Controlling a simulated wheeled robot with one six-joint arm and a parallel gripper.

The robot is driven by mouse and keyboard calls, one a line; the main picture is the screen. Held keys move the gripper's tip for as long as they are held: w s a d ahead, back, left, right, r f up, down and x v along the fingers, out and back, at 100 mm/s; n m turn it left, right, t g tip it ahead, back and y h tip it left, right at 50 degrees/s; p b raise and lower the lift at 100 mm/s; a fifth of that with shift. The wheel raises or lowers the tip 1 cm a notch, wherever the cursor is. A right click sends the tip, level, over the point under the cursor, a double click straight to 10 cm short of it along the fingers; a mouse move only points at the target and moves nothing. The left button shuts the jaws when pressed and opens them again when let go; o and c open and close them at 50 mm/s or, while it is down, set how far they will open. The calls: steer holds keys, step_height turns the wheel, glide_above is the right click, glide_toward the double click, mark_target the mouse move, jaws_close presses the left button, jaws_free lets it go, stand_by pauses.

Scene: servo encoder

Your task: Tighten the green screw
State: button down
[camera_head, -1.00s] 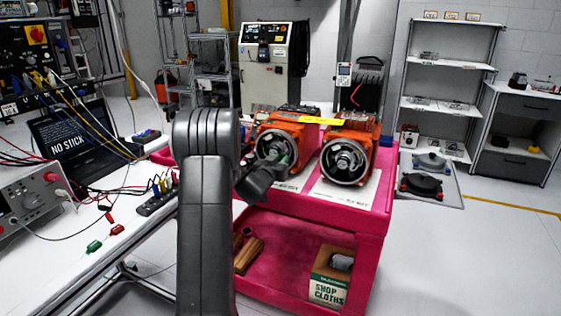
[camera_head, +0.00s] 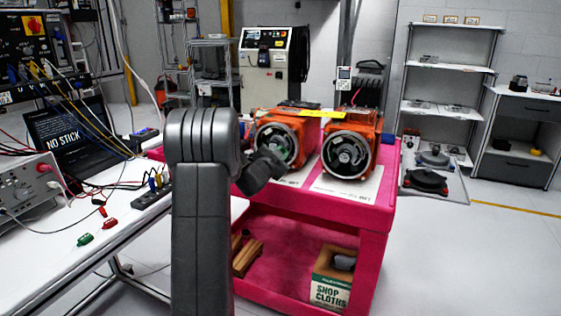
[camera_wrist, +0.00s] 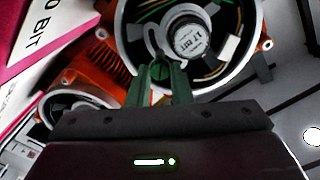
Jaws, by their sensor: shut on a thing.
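In the wrist view, the green screw (camera_wrist: 158,72) shows as a small round green head at the edge of the encoder hub (camera_wrist: 188,38), inside the motor's pale ring. My gripper (camera_wrist: 160,80) has its two dark green fingers close on both sides of the screw, shut on it. The screw's shaft is hidden. In the head view, my gripper (camera_head: 281,160) reaches the front of the left orange motor (camera_head: 281,119). The fingertips and screw are too small to tell there.
A second orange motor (camera_head: 350,145) stands just right on the pink cart (camera_head: 340,211), and also shows at lower left in the wrist view (camera_wrist: 58,118). A white bench (camera_head: 105,228) with cables is on the left.

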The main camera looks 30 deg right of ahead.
steer(key=m+b, duration=0.3)
steer(key=m, duration=0.1)
steer(key=shift+f, duration=0.15)
steer(key=shift+m+b, duration=0.95)
steer(key=shift+m, duration=1.15)
steer(key=c, duration=1.3)
jaws_free()
steer(key=shift+a, duration=0.1)
steer(key=v, duration=1.3)
steer(key=shift+s+a, duration=0.2)
steer(key=shift+s, duration=0.1)
